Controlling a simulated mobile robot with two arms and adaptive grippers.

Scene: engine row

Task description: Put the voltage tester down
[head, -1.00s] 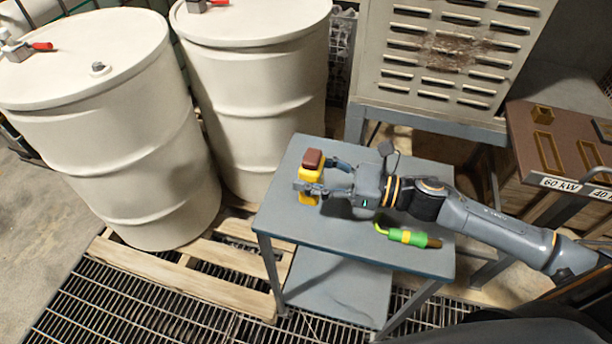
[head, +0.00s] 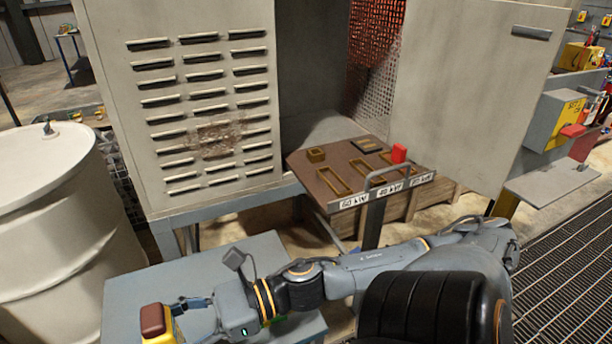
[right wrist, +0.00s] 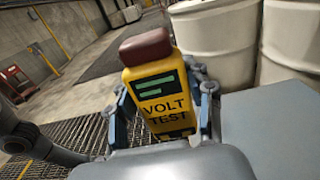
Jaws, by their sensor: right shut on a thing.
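The voltage tester (head: 153,322) is a yellow block with a dark red top, at the bottom left of the head view. In the right wrist view the tester (right wrist: 158,92) stands upright, with a dark green display and the words VOLT TEST facing me. My right gripper (right wrist: 160,112) is shut on it, one finger on each side. In the head view the gripper (head: 180,318) is at the left part of a blue-grey table (head: 222,262). I cannot tell whether the tester's base touches the tabletop. My left gripper is not in view.
A green tool (head: 277,319) is mostly hidden under my right arm. Behind the table stands a louvred cabinet (head: 200,105). A brown panel (head: 327,190) with slots and kW labels is to its right. A white drum (head: 50,230) is at left. The table's back part is bare.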

